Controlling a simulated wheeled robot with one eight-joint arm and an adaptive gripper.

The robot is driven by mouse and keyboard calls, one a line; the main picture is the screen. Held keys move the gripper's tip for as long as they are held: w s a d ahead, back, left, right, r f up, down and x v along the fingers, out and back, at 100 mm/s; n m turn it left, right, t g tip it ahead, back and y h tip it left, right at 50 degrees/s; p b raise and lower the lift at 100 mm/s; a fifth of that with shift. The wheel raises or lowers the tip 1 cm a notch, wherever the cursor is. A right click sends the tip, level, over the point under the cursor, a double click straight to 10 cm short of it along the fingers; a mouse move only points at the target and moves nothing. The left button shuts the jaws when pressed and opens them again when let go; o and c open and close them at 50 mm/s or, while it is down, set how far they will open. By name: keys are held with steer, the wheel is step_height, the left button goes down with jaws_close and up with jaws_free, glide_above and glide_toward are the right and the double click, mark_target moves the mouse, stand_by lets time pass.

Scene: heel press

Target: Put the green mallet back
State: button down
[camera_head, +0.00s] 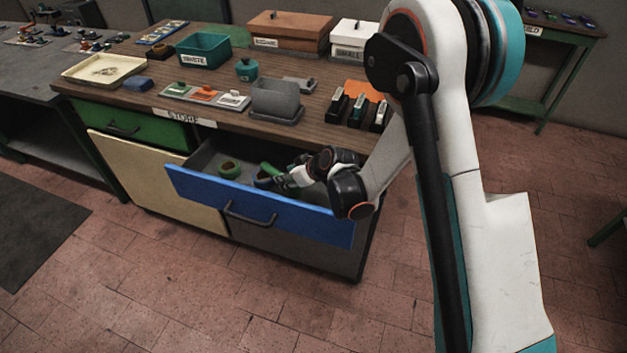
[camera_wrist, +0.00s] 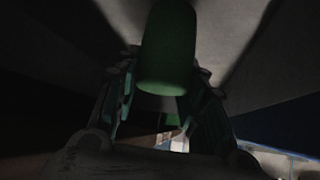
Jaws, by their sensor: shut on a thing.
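The green mallet (camera_wrist: 167,50) shows in the wrist view as a dark green cylinder between my fingers, in shadow. In the head view a green part of it (camera_head: 269,169) shows at the fingertips. My gripper (camera_head: 281,179) is shut on it, reaching into the open drawer with the blue front (camera_head: 290,214). The gripper also shows in the wrist view (camera_wrist: 160,105). I cannot tell whether the mallet touches the drawer floor.
The wooden bench top (camera_head: 140,88) lies over the drawer, with a STORE label (camera_head: 185,117) on its edge. A grey holder (camera_head: 276,100), a teal WASTE bin (camera_head: 204,50) and a cream tray (camera_head: 104,69) stand on it. The brick floor in front is clear.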

steer(key=d, duration=0.2)
steer(key=d+b, duration=0.1)
steer(key=d, duration=0.1)
steer(key=shift+w, duration=0.3)
steer(key=d, duration=0.1)
steer(key=d+b, duration=0.1)
steer(key=d, duration=0.1)
steer(key=shift+w+d+f, duration=0.2)
steer(key=shift+f, duration=0.05)
steer(key=shift+a+f+b, duration=0.2)
steer(key=shift+f+b, duration=0.2)
steer(key=shift+r, duration=0.1)
steer(key=shift+d, duration=0.1)
steer(key=c, duration=1.3)
jaws_free()
